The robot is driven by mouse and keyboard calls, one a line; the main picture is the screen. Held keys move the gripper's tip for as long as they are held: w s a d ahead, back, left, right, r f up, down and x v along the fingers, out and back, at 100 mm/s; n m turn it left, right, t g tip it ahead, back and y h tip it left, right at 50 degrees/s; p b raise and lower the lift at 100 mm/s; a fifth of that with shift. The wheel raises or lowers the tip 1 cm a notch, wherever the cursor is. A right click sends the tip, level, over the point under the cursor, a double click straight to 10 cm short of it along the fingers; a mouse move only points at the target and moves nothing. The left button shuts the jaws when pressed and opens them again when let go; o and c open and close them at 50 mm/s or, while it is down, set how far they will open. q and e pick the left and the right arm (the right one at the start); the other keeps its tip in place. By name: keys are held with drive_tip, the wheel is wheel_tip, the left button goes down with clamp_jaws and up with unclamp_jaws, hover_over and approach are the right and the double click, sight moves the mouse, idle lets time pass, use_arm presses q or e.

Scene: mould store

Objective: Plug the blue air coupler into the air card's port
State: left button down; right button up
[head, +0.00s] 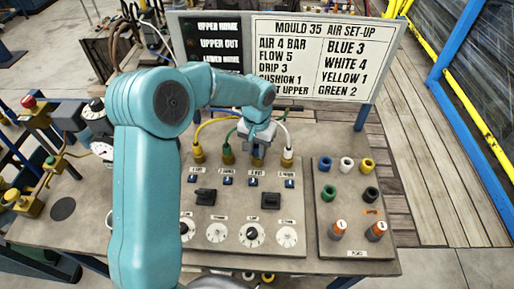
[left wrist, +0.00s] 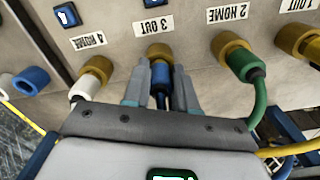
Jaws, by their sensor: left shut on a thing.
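My left gripper (head: 258,136) is shut on the blue air coupler (left wrist: 161,88) in front of the panel's row of brass ports; its fingers (left wrist: 160,92) lie on both sides of the coupler. The coupler points at the brass port labelled 3 OUT (left wrist: 160,53) and its front end meets the port's mouth; how deep it sits I cannot tell. The air card (head: 322,58) reads BLUE 3, WHITE 4, YELLOW 1, GREEN 2. In the head view the gripper hides the coupler. My right gripper is not in view.
A white coupler (left wrist: 86,87) is at port 4 and a green coupler (left wrist: 243,66) at port 2, close beside my fingers. A yellow hose (head: 208,122) runs to port 1. Switches and dials (head: 252,234) cover the panel below. A plate of coloured plugs (head: 346,164) stands right.

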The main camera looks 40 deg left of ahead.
use_arm(q)
drive_tip(key=shift+f, duration=0.1)
drive_tip(key=shift+c, duration=2.2)
unclamp_jaws()
drive_tip(key=shift+r+p, duration=2.6)
drive_tip(key=shift+r, duration=1.25)
drive_tip(key=shift+f, duration=0.1)
